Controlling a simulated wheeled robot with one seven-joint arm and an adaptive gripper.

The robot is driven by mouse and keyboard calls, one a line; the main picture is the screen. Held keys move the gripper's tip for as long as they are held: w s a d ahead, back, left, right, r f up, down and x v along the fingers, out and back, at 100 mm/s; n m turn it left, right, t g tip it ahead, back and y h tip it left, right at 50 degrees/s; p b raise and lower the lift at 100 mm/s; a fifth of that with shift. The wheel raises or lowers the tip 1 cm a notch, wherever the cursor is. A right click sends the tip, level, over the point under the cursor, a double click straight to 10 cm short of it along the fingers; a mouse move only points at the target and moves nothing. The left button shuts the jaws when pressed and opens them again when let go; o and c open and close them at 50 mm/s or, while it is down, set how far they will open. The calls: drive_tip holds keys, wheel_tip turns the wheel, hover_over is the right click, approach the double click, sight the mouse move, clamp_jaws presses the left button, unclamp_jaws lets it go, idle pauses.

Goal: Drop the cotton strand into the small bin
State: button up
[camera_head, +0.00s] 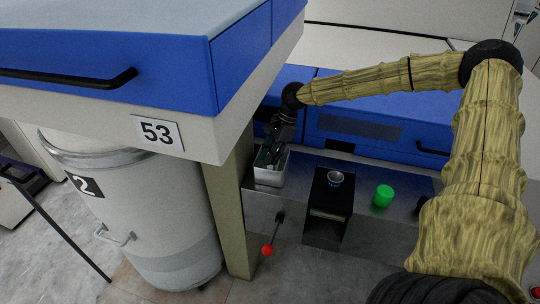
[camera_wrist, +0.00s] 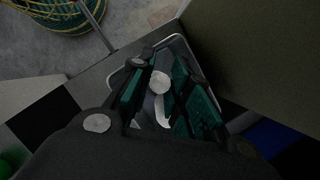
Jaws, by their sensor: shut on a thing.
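The small bin (camera_head: 268,178) is a pale open box on the metal ledge, beside the beige post. My gripper (camera_head: 270,152) points down into the bin's opening in the head view. In the wrist view, the bin's pale rim (camera_wrist: 183,42) runs around the fingertips. My gripper (camera_wrist: 161,72) has green-padded fingers and is shut on the cotton strand (camera_wrist: 163,110), a whitish piece showing between them. In the head view the strand cannot be made out. The fingers hide much of the bin's inside.
A black box (camera_head: 326,215) with a small cup (camera_head: 335,178) on it stands right of the bin. A green cylinder (camera_head: 383,196) is further right. A lever with a red knob (camera_head: 267,249) sticks out in front. The beige post (camera_head: 229,210) and large drum (camera_head: 150,215) stand left.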

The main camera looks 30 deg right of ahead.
drive_tip(key=o, duration=0.9)
drive_tip(key=shift+r+p, duration=0.35)
drive_tip(key=shift+r, duration=0.2)
drive_tip(key=b+v, duration=0.3)
drive_tip(key=v, duration=0.9)
drive_tip(key=shift+r, duration=0.1)
